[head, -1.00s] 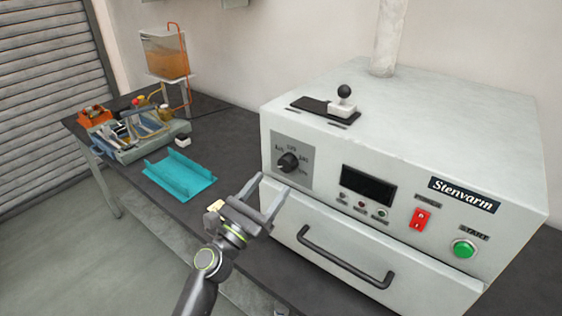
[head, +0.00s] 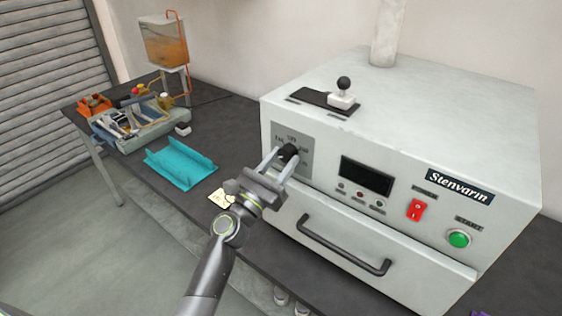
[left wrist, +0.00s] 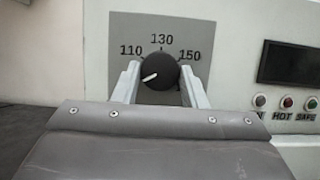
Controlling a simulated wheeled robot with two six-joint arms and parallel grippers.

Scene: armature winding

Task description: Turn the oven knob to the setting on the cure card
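The oven knob (head: 289,152) is black and round, on a grey dial plate at the left of the oven front. In the left wrist view the knob (left wrist: 159,72) has a white pointer line aimed to the lower left, below the 110 mark. Marks 110, 130 and 150 are readable; a lower right mark is hidden. My left gripper (head: 278,162) is open, its fingers on either side of the knob; I cannot tell whether they touch it. A small pale yellow card (head: 220,198) lies by the table edge, its writing unreadable. My right gripper is out of view.
The oven (head: 400,130) has a dark display, red switch (head: 416,210), green button (head: 459,239) and drawer handle (head: 340,247) below. A turquoise tray (head: 181,166) and a fixture with tools (head: 135,120) stand on the dark table to the left.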

